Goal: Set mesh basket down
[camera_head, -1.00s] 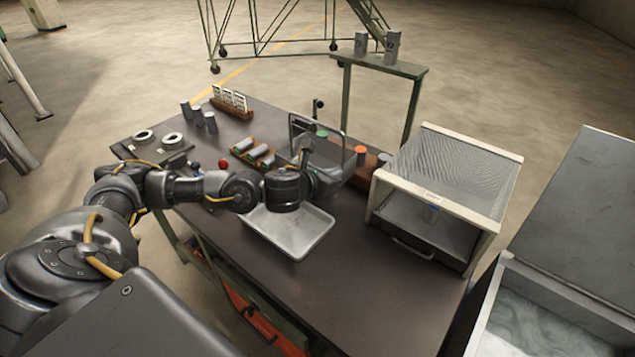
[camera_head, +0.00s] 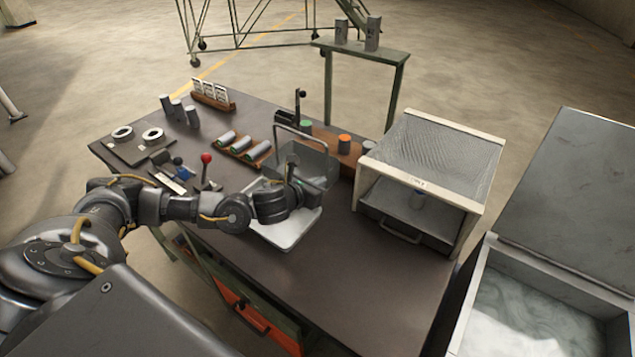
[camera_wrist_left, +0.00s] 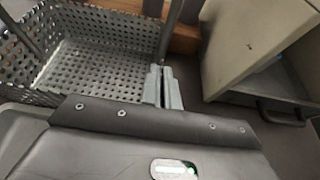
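The grey mesh basket (camera_head: 312,160), with its tall arched handle, is upright over the back part of a pale metal tray (camera_head: 287,232) on the dark workbench. My left gripper (camera_head: 308,186) is at the near side of the basket. In the left wrist view the perforated basket (camera_wrist_left: 95,70) fills the upper left, and the two narrow fingers (camera_wrist_left: 163,87) are close together at its right end, where the handle comes down, shut on it. The basket's underside is hidden, so I cannot tell whether it touches the tray. My right gripper is not in view.
A mesh-topped box (camera_head: 433,170) stands right of the basket. Behind are a wooden rack (camera_head: 330,141) with coloured pieces and a rack of grey cylinders (camera_head: 243,150). A red-knobbed lever (camera_head: 206,160) stands left. The front right of the bench (camera_head: 350,290) is clear.

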